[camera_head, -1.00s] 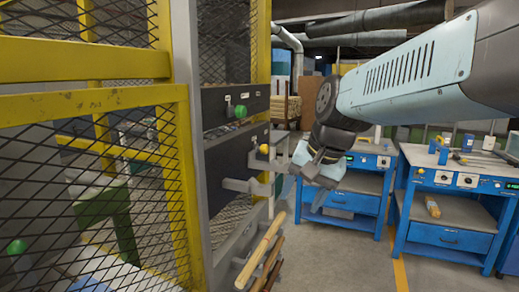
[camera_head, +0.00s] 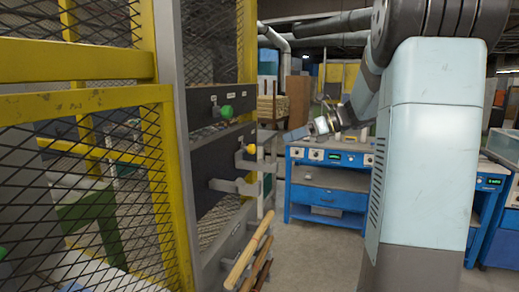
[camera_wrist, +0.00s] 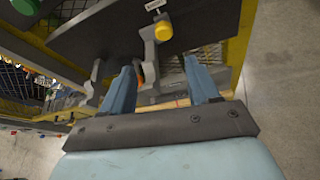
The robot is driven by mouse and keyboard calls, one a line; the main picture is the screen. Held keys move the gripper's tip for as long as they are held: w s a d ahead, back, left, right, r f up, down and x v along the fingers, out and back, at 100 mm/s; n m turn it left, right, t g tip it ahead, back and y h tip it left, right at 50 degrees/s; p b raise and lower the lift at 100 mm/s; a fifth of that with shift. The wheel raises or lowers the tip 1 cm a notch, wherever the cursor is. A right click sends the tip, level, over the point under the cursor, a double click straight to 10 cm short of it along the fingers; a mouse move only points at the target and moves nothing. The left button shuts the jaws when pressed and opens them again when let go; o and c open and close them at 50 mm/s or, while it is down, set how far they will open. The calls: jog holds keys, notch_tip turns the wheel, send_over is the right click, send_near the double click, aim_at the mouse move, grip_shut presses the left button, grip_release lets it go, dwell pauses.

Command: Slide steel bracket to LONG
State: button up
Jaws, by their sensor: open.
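A grey steel bracket (camera_head: 243,162) with a yellow knob (camera_head: 249,148) sticks out from a dark panel on the yellow-framed rack. A second grey bracket (camera_head: 236,187) sits lower on it. In the wrist view the yellow knob (camera_wrist: 163,30) tops a grey bracket (camera_wrist: 149,62), just beyond my fingertips. My gripper (camera_head: 305,131) is open, to the right of the brackets and apart from them in the head view. In the wrist view its two blue fingers (camera_wrist: 162,78) are spread with the bracket's lower part showing between them. No LONG marking is legible.
A green knob (camera_head: 225,112) sits on the panel above. Turned wood pieces (camera_head: 248,250) lean on the rack's lower front. A yellow mesh guard (camera_head: 90,95) stands at left. Blue workbenches (camera_head: 325,190) stand behind, with open floor before them.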

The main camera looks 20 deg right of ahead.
aim_at(254, 149)
jog(key=shift+m, duration=0.3)
jog(key=x, duration=0.6)
jog(key=w+x, duration=0.1)
jog(key=x, duration=0.6)
jog(key=shift+w, duration=0.1)
jog(key=shift+c, duration=0.3)
grip_shut()
